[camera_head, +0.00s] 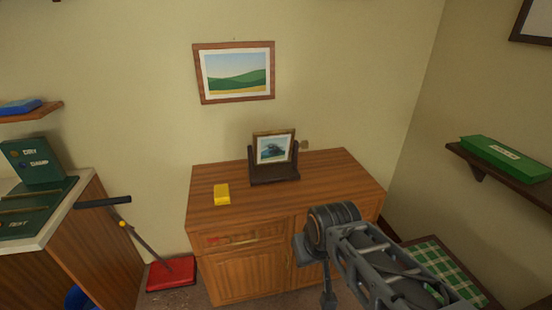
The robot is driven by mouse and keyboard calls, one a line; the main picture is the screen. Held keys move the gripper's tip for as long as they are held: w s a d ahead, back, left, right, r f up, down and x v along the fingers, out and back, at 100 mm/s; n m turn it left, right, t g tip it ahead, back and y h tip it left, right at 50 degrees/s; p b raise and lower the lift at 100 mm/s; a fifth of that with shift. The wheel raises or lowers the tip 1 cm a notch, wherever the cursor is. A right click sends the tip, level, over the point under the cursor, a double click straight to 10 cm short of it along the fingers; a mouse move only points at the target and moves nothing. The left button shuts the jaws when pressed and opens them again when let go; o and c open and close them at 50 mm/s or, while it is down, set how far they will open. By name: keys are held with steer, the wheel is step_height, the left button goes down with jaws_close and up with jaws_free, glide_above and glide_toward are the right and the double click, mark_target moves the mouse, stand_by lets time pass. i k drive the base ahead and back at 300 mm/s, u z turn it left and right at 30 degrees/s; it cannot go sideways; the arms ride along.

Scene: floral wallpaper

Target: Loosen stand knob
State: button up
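A dark wooden stand (274,178) sits on top of the wooden cabinet (330,185) against the wall. It holds a small framed picture (273,148), which leans slightly in it. A small round brownish knob (304,145) shows at the stand's right side, near the frame's upper right. My arm reaches in from the lower right, in front of the cabinet. What looks like my gripper (328,299) hangs low before the cabinet doors, well apart from the stand and knob. Its fingers are too small and dark to tell open from shut.
A yellow block (221,194) lies on the cabinet top left of the stand. A red floor box (171,274) with a long lever stands left of the cabinet. A green box (505,156) rests on the right shelf. The cabinet top right of the stand is clear.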

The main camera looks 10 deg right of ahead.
mark_target(305, 144)
steer(key=z, duration=0.5)
steer(key=i, duration=1.25)
steer(key=u, duration=0.5)
